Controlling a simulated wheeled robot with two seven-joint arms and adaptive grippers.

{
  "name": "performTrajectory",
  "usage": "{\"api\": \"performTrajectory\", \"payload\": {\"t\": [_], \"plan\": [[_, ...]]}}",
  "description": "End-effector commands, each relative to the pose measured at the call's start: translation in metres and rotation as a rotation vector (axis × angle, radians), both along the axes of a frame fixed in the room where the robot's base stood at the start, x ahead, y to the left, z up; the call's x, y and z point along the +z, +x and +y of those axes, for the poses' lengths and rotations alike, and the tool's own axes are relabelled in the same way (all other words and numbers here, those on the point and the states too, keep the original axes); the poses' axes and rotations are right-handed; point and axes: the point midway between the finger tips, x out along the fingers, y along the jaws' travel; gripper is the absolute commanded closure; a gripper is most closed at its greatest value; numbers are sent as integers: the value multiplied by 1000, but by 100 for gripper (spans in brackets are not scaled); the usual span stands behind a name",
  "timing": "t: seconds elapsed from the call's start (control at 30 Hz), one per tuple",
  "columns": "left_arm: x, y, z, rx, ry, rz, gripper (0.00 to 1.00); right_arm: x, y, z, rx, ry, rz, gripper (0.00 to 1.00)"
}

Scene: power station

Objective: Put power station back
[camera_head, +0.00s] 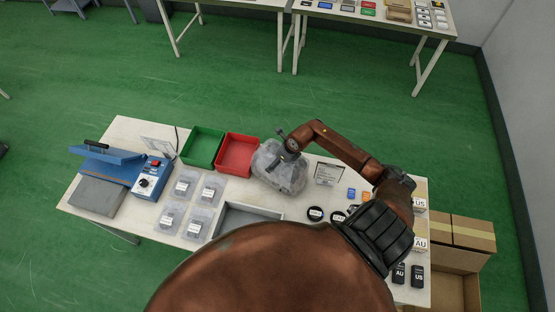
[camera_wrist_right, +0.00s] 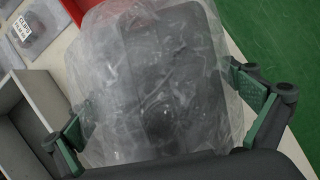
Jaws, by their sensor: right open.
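The power station (camera_head: 279,167) is a dark block wrapped in clear, crinkled plastic. It sits on the white table (camera_head: 125,130), right of the red tray. In the right wrist view the wrapped power station (camera_wrist_right: 160,75) fills the middle, between the two green-padded fingers of my right gripper (camera_wrist_right: 160,110). The fingers are spread wide, one on each side of the plastic; I cannot tell whether they touch it. In the head view my right arm reaches over the table from the right and its gripper is at the power station. My left gripper is not in view.
A green tray (camera_head: 203,147) and a red tray (camera_head: 238,154) stand at the table's back. A blue sealing machine (camera_head: 110,165) is at the left, with several bagged parts beside it. A grey tray (camera_head: 240,215) lies in front. A cardboard box (camera_head: 455,232) stands at the right.

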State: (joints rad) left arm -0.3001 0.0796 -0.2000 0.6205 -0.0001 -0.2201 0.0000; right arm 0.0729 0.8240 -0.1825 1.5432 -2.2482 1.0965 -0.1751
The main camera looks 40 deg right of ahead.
Motion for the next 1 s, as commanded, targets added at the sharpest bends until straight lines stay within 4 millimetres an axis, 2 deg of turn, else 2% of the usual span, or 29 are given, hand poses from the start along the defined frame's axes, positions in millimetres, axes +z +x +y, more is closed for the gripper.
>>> {"api": "performTrajectory", "payload": {"t": [0.4, 0.53, 0.7, 1.0], "plan": [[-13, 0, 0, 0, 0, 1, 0, 73, -30, -10, 2, -5, 0, 0], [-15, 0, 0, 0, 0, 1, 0, 91, -37, -12, 1, -4, 0, 0], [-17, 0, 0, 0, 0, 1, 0, 102, -42, -12, 1, -2, 1, 0], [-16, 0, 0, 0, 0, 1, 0, 104, -42, -12, 1, -1, 1, 0]]}}
